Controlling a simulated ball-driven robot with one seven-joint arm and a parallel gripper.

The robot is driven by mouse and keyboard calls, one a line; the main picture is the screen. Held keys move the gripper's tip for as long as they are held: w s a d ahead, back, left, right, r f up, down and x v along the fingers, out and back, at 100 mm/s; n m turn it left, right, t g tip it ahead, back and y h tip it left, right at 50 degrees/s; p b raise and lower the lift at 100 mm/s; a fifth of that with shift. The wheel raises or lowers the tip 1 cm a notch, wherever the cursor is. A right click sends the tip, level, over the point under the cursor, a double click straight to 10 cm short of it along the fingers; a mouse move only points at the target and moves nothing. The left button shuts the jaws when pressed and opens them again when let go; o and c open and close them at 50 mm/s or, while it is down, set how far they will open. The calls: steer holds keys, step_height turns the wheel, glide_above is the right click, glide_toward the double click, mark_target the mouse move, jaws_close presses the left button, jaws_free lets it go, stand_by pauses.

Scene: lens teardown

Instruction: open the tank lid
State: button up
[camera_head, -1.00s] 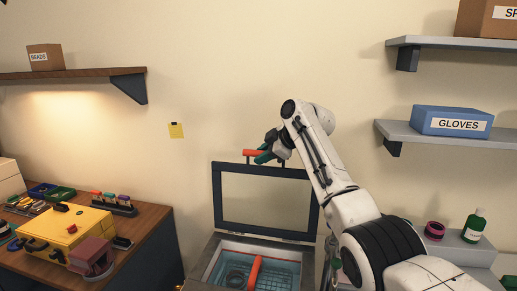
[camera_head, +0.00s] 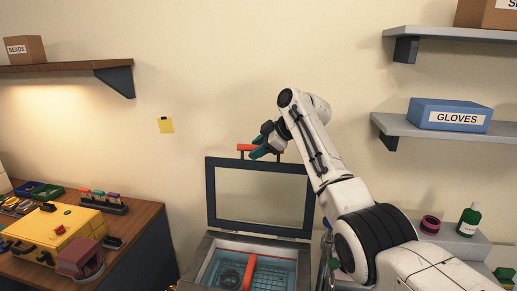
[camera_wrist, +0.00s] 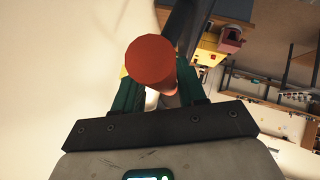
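The tank (camera_head: 208,270) stands low in the middle of the head view. Its lid (camera_head: 210,190), a dark frame around a pale panel, is raised and stands upright at the tank's rear edge. A red bar handle (camera_head: 245,147) is on the lid's top edge. My gripper (camera_head: 259,150) is at this handle, with its green fingers spread. In the wrist view the round red end of the handle (camera_wrist: 150,62) shows between the fingers (camera_wrist: 155,98) and hides part of them. I cannot tell whether a finger touches it.
A red bar (camera_head: 250,272) and a basket (camera_head: 275,275) show in the tank. A wooden bench (camera_head: 140,222) with a yellow box (camera_head: 62,228) is at left. Shelves (camera_head: 400,128) with a blue GLOVES box (camera_head: 450,115) are at right.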

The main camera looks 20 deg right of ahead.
steer(key=shift+s+f, duration=0.2)
steer(key=shift+f, duration=0.3)
steer(key=shift+s+d+r+b, duration=0.1)
steer(key=shift+s+r+b, duration=0.2)
steer(key=shift+r+b, duration=0.1)
steer(key=b+v, duration=0.2)
steer(key=v, duration=0.8)
steer(key=shift+w+r+b, duration=0.2)
steer(key=shift+r+b, duration=0.1)
steer(key=shift+b, duration=0.1)
